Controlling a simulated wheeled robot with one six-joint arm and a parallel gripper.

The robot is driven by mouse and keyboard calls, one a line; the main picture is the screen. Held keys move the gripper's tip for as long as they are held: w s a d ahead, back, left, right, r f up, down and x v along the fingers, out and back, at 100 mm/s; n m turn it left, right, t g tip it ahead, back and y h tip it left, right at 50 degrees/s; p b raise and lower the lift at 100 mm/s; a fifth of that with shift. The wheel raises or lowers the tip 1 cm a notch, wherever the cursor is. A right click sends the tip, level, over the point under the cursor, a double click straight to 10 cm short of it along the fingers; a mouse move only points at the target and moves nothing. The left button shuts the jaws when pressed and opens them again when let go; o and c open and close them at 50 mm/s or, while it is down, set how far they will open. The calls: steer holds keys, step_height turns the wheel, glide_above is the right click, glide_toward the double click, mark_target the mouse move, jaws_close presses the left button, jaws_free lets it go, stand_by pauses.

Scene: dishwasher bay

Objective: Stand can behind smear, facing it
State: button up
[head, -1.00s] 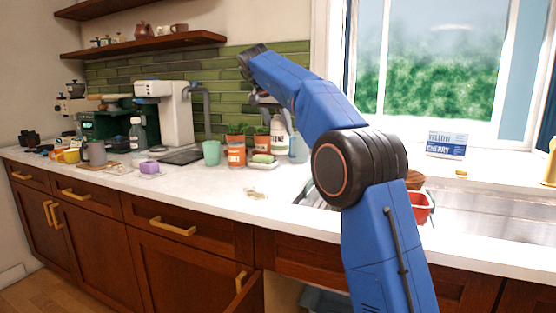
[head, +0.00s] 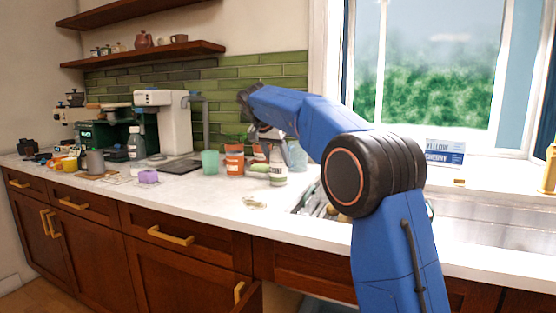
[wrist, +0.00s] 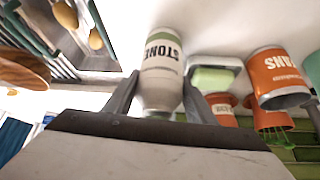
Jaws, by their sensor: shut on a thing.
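A white can (head: 278,172) with a green band and the word STONE is held upright in my gripper (head: 268,133), near the back of the counter. In the wrist view the can (wrist: 162,75) sits between the two fingers (wrist: 158,98), its lettering turned toward that camera. I cannot tell whether its base touches the counter. A pale tan smear (head: 254,202) lies on the white counter, in front of the can and to its left in the head view. I cannot make out the smear in the wrist view.
A sponge on a dish (wrist: 212,80), an orange tub (wrist: 275,75) and a teal cup (head: 210,162) stand left of the can in the head view. The sink (head: 480,220) is at right. The counter around the smear is clear.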

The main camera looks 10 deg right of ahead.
steer(key=o, duration=1.3)
steer(key=shift+f, duration=0.1)
steer(key=v, duration=1.2)
